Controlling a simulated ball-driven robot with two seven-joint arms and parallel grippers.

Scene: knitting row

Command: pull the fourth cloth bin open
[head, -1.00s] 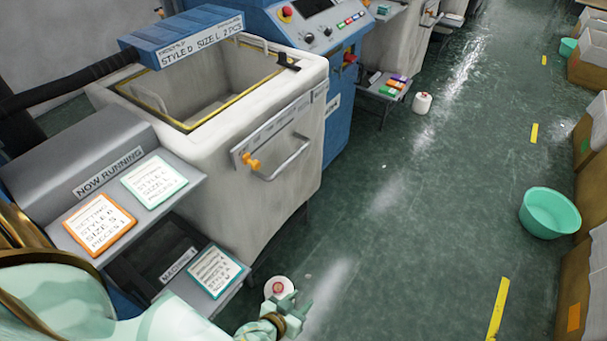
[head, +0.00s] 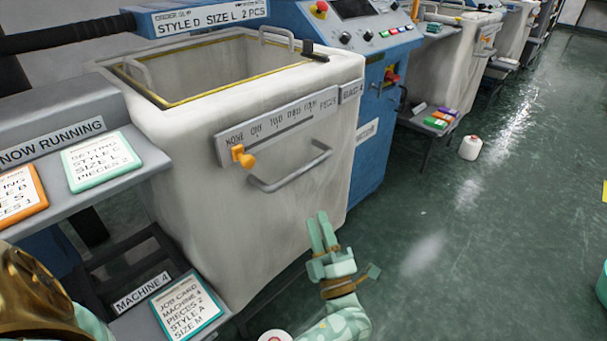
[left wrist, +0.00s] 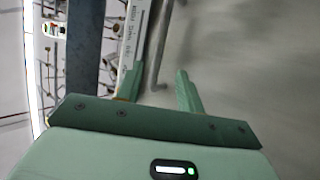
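The white cloth bin (head: 210,220) beside the "MACHINE 4" label stands at the left of the head view. A grey bar handle (head: 295,172) runs across its front, under a scale strip (head: 280,122) with an orange slider (head: 243,157). The bin's open top shows an empty-looking inside. My left gripper (head: 319,218) is just below and right of the handle, apart from it in the head view. In the left wrist view its two fingers (left wrist: 157,82) are spread, with the handle (left wrist: 163,42) showing beyond and between them. My right gripper is not in view.
A blue machine panel (head: 385,45) adjoins the bin. A job card stand (head: 185,305) is at the lower left. A white cone (head: 470,147) stands on the floor near a low shelf (head: 430,125). The floor on the right is mostly clear.

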